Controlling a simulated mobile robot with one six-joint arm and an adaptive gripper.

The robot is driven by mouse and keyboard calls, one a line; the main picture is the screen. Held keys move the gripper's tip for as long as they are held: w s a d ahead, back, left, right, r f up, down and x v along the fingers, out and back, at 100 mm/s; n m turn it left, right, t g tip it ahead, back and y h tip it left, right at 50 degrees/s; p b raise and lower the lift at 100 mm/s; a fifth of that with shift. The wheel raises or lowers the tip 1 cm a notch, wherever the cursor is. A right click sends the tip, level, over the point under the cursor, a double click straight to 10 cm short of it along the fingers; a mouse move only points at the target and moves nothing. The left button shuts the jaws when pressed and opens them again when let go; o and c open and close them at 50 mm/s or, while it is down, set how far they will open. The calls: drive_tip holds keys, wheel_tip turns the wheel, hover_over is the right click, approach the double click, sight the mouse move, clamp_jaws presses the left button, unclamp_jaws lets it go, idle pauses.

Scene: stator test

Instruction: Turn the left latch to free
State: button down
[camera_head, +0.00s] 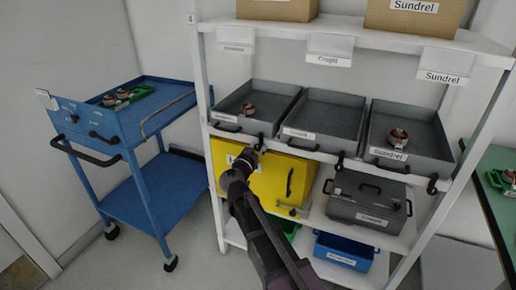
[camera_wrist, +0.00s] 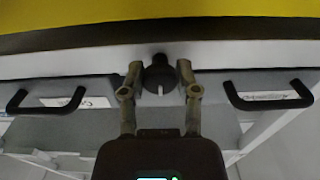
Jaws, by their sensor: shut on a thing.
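The left latch is a small dark round knob (camera_wrist: 158,74) with a white mark, on the front edge of the shelf. It sits between the left tray (camera_head: 240,104) and the middle tray (camera_head: 322,112). My gripper (camera_wrist: 160,67) has a finger on each side of the knob and is shut on it. In the wrist view the white mark points straight down the picture. In the head view my gripper (camera_head: 254,152) is at the shelf edge, in front of the yellow box, and partly hides the latch.
More dark latches (camera_head: 340,160) sit along the shelf edge to the right. The right tray (camera_head: 412,130) holds a copper part. A yellow box (camera_head: 265,182), a grey case (camera_head: 368,208) and a blue bin (camera_head: 343,252) stand below. A blue cart (camera_head: 150,190) is at left.

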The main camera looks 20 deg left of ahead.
drive_tip(key=shift+n, duration=0.5)
drive_tip(key=n, duration=0.3)
drive_tip(key=shift+w+n, duration=0.1)
drive_tip(key=shift+n, duration=0.2)
drive_tip(key=n, duration=0.4)
drive_tip(key=shift+n, duration=0.3)
drive_tip(key=n, duration=0.8)
drive_tip(key=shift+n, duration=0.3)
drive_tip(key=shift+c, duration=1.7)
unclamp_jaws()
